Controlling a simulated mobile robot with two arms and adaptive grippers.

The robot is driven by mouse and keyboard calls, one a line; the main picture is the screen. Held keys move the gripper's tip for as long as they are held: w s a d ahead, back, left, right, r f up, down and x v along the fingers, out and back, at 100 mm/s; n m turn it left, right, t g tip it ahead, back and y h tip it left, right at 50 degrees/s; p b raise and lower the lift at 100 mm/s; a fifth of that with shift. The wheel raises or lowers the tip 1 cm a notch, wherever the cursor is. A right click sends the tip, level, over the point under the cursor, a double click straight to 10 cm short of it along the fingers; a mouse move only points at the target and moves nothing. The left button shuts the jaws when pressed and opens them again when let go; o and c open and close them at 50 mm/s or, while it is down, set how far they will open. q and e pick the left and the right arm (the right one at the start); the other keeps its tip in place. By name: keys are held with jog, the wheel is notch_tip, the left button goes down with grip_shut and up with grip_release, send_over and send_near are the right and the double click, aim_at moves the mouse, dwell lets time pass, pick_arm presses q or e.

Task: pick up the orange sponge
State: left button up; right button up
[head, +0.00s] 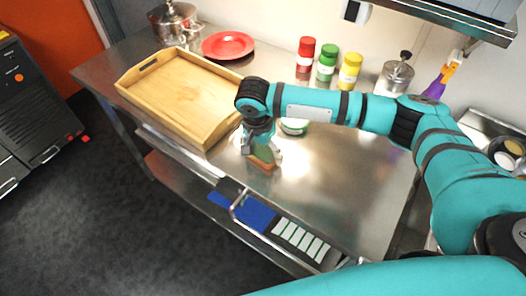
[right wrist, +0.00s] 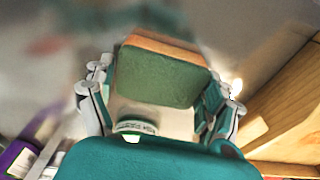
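The orange sponge (head: 262,164) has a green face and is near the front edge of the steel counter, right of the wooden tray. My right gripper (head: 262,150) reaches down over it. In the right wrist view the sponge (right wrist: 160,72) fills the space between the two fingers (right wrist: 158,85), its green face towards the camera and its orange part along the far edge. The fingers lie against both sides of it. I cannot tell whether the sponge touches the counter. My left gripper is not in view.
A wooden tray (head: 124,87) lies close to the left of my right gripper. A white and green jar (head: 294,128) stands just behind it. Red (head: 305,55), green (head: 327,63) and yellow (head: 349,71) bottles stand at the back. The counter's front right is clear.

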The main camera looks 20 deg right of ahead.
aim_at(263, 149)
jog(key=shift+c, duration=1)
jog(key=shift+r, duration=0.1)
jog(key=shift+r, duration=0.5)
notch_tip(263, 149, up, 2)
jog(key=shift+r+b, duration=0.25)
jog(key=shift+b, duration=0.4)
jog(key=s+d, duration=0.1)
jog(key=s, duration=0.4)
jog(key=s+d+r+b, duration=0.1)
jog(key=s, duration=0.4)
jog(key=s+d, duration=0.2)
jog(key=s, duration=0.3)
jog(key=shift+s+r+b, duration=0.15)
jog(key=shift+s+b, duration=0.15)
jog(key=shift+b, duration=0.05)
jog(key=shift+o, duration=0.4)
jog(key=shift+a, duration=0.1)
jog(key=c, duration=0.4)
